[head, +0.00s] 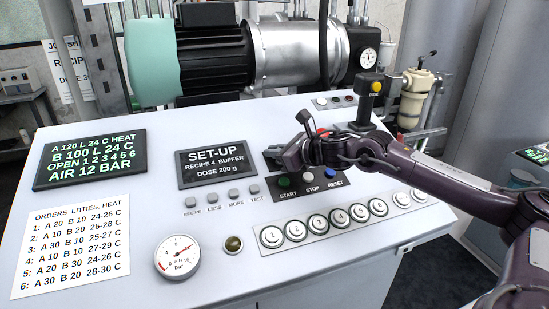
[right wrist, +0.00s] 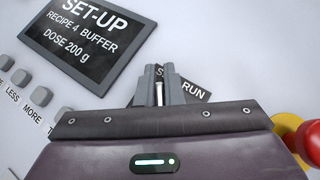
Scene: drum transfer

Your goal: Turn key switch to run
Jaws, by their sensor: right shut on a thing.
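My right gripper (head: 278,158) is over the panel, just right of the set-up display (head: 218,163). In the right wrist view its fingers (right wrist: 159,90) are closed on a thin metallic piece, the key (right wrist: 158,93) of the key switch. The switch's dark label plate (right wrist: 194,89) shows the word RUN to the right of the fingers; the rest of the label and most of the switch are hidden by the gripper. The display reads SET-UP, RECIPE 4 BUFFER, DOSE 200 g. My left gripper is not in view.
Start, stop and reset buttons (head: 309,180) lie under my right forearm. A row of numbered buttons (head: 340,216) is in front of them. A yellow-topped post (head: 375,87) and a red knob (right wrist: 308,142) stand close to the right. The pressure gauge (head: 177,256) is at front left.

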